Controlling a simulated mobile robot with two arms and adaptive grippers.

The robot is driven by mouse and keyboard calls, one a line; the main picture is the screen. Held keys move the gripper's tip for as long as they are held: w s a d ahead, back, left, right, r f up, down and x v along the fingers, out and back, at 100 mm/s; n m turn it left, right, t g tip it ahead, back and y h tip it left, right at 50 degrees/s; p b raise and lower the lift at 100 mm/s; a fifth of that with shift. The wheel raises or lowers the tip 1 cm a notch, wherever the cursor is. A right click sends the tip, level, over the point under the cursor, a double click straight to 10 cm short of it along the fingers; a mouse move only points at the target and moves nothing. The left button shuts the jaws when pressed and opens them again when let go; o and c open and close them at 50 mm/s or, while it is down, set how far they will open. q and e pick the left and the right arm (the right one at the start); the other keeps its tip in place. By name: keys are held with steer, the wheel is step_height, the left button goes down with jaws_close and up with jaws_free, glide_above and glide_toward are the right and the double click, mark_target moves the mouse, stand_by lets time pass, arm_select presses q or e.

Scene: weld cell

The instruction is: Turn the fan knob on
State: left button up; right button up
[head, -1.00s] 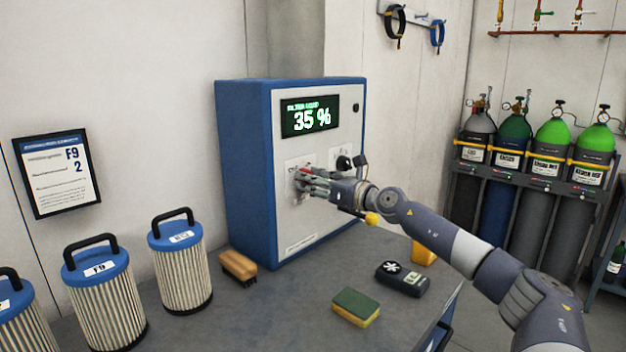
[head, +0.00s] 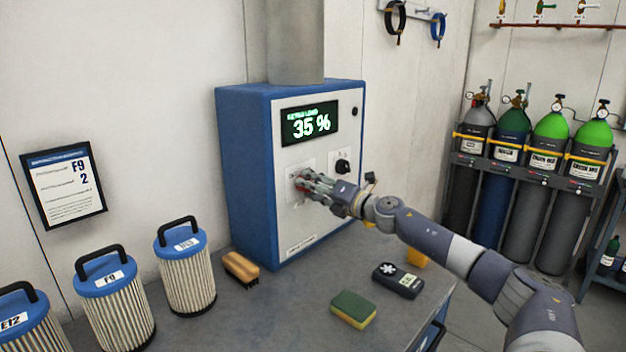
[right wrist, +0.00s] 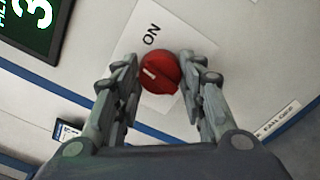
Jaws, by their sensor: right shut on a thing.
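A blue and white filter cabinet (head: 243,180) stands on the bench, with a lit display (head: 309,122) reading 35 %. A red knob (right wrist: 159,73) with a short white mark sits on a white plate on its front. The word ON is printed beside the knob in the right wrist view. My right gripper (head: 305,184) reaches the cabinet front, and in the right wrist view its fingers (right wrist: 160,80) are shut on the red knob, one on each side. In the head view the fingers mostly hide this knob. My left gripper is not in view.
A black knob (head: 342,166) sits just right of my gripper. A brush (head: 240,268), a sponge (head: 353,309) and a dark meter (head: 397,280) lie on the bench. Several filter cartridges (head: 186,275) stand at left. Gas cylinders (head: 545,190) stand at right.

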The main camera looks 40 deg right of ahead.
steer(key=shift+a+m+p, duration=0.1)
steer(key=shift+m+p, duration=2.2)
steer(key=shift+m, duration=1.2)
steer(key=o, duration=0.8)
steer(key=shift+o, duration=1.4)
steer(key=shift+w+a, duration=0.1)
steer(key=shift+w, duration=0.15)
steer(key=shift+s, duration=0.1)
steer(key=s+d, duration=0.1)
steer(key=s, duration=1)
steer(key=shift+s, duration=0.4)
